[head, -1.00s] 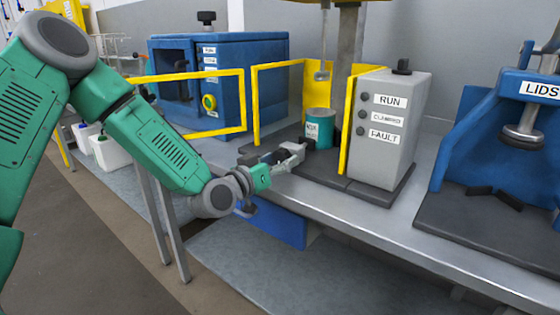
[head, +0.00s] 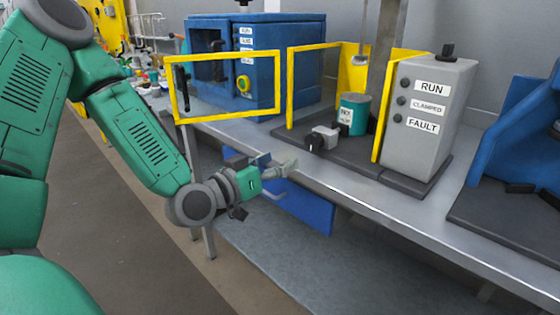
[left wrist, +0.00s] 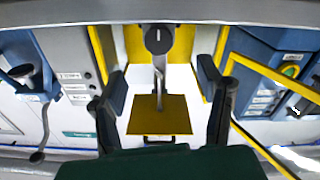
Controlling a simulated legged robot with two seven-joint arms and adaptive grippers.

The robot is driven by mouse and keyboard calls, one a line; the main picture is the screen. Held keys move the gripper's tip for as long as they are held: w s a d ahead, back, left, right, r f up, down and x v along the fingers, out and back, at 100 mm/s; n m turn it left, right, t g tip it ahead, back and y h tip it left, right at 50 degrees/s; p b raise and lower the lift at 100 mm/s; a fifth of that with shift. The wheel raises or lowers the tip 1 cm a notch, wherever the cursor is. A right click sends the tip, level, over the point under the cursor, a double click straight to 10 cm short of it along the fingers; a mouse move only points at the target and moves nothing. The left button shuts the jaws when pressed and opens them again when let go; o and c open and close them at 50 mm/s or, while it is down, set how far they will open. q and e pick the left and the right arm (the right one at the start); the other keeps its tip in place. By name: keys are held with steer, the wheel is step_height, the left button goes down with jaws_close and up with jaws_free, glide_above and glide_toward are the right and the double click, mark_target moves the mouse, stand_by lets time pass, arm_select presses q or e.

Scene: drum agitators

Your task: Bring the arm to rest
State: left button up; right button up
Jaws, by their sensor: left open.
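My left gripper (head: 281,180) is open and empty. It is in front of the bench (head: 340,195), at about its front edge, apart from the machine. In the left wrist view its two dark fingers stand wide apart with nothing held between them (left wrist: 163,98). A teal drum (head: 353,113) with a white label stands upright on the machine's dark base. A small grey block with a dark knob (head: 322,138) sits in front of the drum. My right gripper is not in view.
A yellow-framed gate (head: 226,117) stands open at the left, near my forearm. A blue cabinet (head: 290,62) is behind it. A grey control box (head: 428,122) marked RUN, CLAMPED and FAULT stands right of the drum. The floor before the bench (head: 300,265) is clear.

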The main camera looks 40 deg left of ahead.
arm_select(q)
steer(key=s+d+f+m+g, duration=0.1)
steer(key=s+d+f+g, duration=0.15)
steer(key=f, duration=0.45)
steer(key=s+d+f+g, duration=0.2)
steer(key=s+f+g, duration=0.15)
steer(key=f, duration=0.35)
steer(key=s+d+f+m+g, duration=0.1)
steer(key=s+d+f+g, duration=0.15)
steer(key=f, duration=0.45)
steer(key=s+d+f+g, duration=0.1)
steer(key=s+f+g, duration=0.3)
steer(key=s, duration=0.5)
steer(key=s+d+f+g+y, duration=0.1)
steer(key=s+d+f+g, duration=0.1)
steer(key=s+f+g, duration=0.3)
steer(key=s+f, duration=0.3)
steer(key=s, duration=0.1)
steer(key=shift+s+d+f, duration=0.15)
steer(key=shift+s+f, duration=0.15)
steer(key=shift+w, duration=0.15)
